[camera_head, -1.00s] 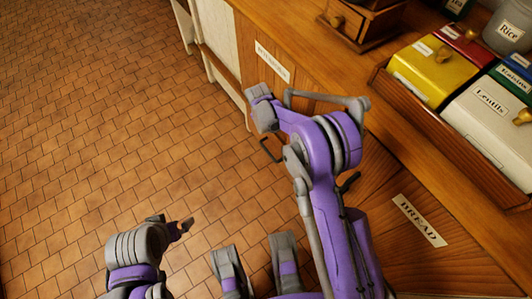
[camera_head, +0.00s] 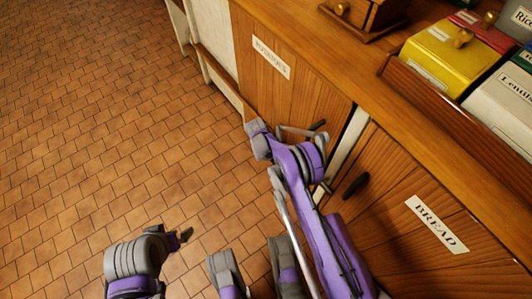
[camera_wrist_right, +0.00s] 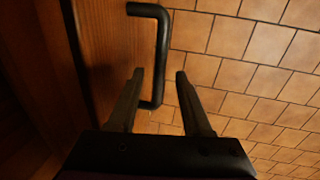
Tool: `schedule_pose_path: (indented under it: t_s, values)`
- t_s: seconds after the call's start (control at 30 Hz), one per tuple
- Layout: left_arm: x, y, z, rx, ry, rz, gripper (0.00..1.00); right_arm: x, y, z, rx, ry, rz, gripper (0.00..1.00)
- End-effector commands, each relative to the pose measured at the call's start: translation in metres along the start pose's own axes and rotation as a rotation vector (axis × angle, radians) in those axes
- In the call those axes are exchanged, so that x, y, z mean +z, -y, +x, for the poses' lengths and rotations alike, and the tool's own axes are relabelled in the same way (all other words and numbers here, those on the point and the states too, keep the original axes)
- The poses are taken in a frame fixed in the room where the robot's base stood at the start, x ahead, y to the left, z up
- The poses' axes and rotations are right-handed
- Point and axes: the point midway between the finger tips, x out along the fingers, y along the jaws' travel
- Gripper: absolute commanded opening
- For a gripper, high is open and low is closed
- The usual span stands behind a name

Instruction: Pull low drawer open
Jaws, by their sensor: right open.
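A dark bar handle (camera_wrist_right: 162,55) on a wooden front (camera_wrist_right: 105,45) shows in the right wrist view, with the tiled floor beyond it. My right gripper (camera_wrist_right: 158,72) is open, its fingertips on either side of the handle's long bar in the picture; I cannot tell whether they touch it.
A front labelled BREAD (camera_head: 435,223) has a black handle (camera_head: 355,186). The counter (camera_head: 375,95) above holds a yellow box (camera_head: 440,60), a Lentils box (camera_head: 505,100) and a small wooden box (camera_head: 365,12). The tiled floor (camera_head: 90,130) at left is clear.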

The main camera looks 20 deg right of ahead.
Motion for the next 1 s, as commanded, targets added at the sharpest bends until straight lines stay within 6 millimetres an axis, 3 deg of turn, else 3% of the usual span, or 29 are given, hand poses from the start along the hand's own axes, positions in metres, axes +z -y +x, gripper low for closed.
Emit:
schedule_pose_path:
  t_s: [0.13, 0.47, 0.73, 1.0]
  values:
    - [0.0004, 0.0, 0.0023, 0.0, -0.001, 0.0, 1.0, -0.0001, -0.0001, 0.013, 0.0, 0.0, 0.0, 0.49]
    - [0.0004, 0.0, 0.0024, 0.0, -0.001, 0.0, 1.0, 0.0002, -0.0002, 0.0156, 0.0, 0.0, 0.0, 0.49]
    - [0.0004, 0.0, 0.0024, 0.0, -0.001, 0.0, 1.0, 0.0002, -0.0002, 0.0154, 0.0, 0.0, 0.0, 0.01]
    - [0.0004, 0.0, 0.0024, 0.0, -0.001, 0.0, 1.0, 0.0001, -0.0002, 0.0153, 0.0, 0.0, 0.0, 0.0]
